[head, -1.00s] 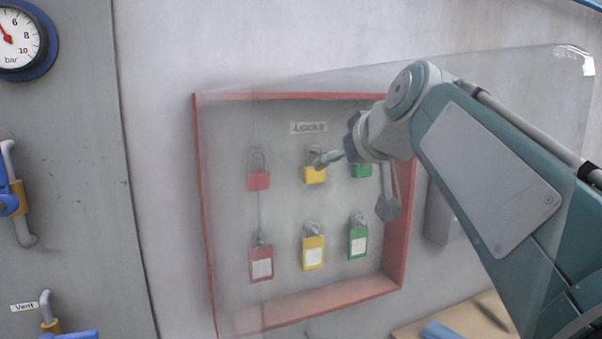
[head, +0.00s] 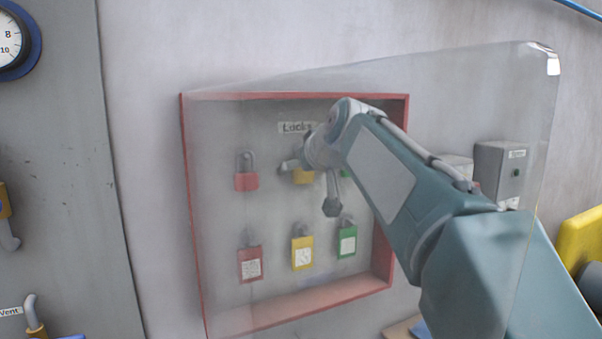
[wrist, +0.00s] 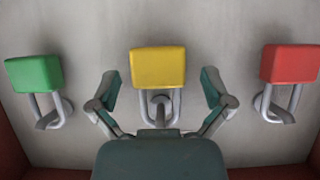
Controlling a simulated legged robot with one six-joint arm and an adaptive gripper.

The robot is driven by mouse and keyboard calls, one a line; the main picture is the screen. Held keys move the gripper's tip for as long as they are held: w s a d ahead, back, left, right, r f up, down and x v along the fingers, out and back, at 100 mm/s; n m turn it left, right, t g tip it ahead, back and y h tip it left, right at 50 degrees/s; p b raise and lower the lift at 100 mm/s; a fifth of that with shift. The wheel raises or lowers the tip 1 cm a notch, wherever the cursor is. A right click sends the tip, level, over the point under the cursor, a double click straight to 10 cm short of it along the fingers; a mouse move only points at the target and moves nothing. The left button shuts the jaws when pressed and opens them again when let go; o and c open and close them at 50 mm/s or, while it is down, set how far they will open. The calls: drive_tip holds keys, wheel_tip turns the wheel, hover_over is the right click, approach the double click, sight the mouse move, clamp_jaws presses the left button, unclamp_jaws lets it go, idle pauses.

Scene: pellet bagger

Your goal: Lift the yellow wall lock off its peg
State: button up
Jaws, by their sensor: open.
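The yellow wall lock (head: 304,177) hangs in the top row of a red-framed lock box, mostly hidden behind my gripper in the head view. In the wrist view the yellow lock (wrist: 158,68) is centred, its grey shackle (wrist: 160,104) hanging on a peg. My gripper (wrist: 160,90) is open, one finger on each side of the lock with gaps between. It appears upside down in the wrist view. In the head view my gripper (head: 290,166) is at the box; the exact depth to the lock cannot be told there.
A red lock (wrist: 291,64) and a green lock (wrist: 34,73) hang on either side. Below are red (head: 250,264), yellow (head: 303,253) and green (head: 347,241) tagged locks. A clear panel (head: 480,100) spans in front of the box and arm. The red frame (head: 190,200) borders it.

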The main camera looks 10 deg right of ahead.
drive_tip(key=c, duration=1.2)
drive_tip(key=shift+c, duration=0.2)
drive_tip(key=shift+r, duration=0.8)
drive_tip(key=shift+s+d, duration=0.1)
drive_tip(key=shift+s, duration=0.35)
drive_tip(key=shift+s, duration=0.25)
